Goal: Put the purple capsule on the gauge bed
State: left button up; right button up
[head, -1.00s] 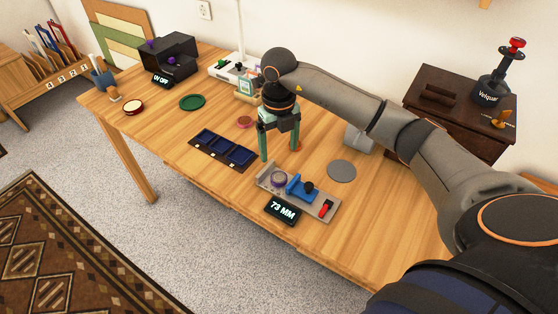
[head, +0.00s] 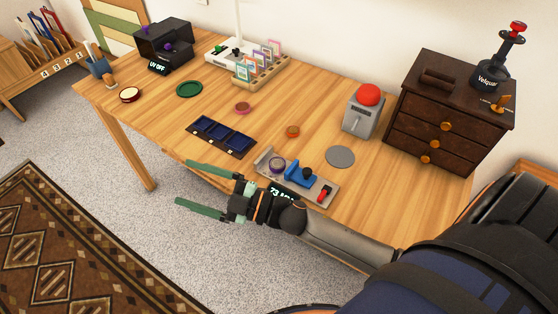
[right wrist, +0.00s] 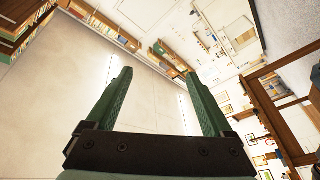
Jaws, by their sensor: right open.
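The purple capsule (head: 277,164) is a small round piece with a purple rim. It sits on the left part of the grey gauge bed (head: 263,155), beside the blue sliding jaw (head: 299,175); whether it touches the jaw I cannot tell. My right gripper (head: 184,183) is open and empty, off the table's front edge, its green fingers pointing left. Its wrist partly covers the gauge's display (head: 284,190). In the right wrist view the open fingers (right wrist: 160,90) have nothing between them. My left gripper is not in view.
A dark blue tray (head: 221,137) lies left of the gauge. A red-button device (head: 362,112) and a drawer cabinet (head: 447,115) stand right. A card rack (head: 265,68) stands behind.

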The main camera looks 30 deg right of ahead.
jog(key=s+d+f+m+h, duration=0.3)
jog(key=d+f+m+h, duration=0.3)
jog(key=f+m+h, duration=0.3)
jog(key=s+d+f+m+g+h, duration=0.1)
jog(key=s+f+m+g, duration=0.2)
jog(key=s+f, duration=0.3)
jog(key=s+d+f+m+g+h, duration=0.1)
jog(key=s+d+f+m+g, duration=0.1)
jog(key=s+f, duration=0.5)
jog(key=shift+d+f+m+g, duration=0.3)
jog(key=shift+f+m+g, duration=0.1)
jog(key=shift+f+g, duration=0.1)
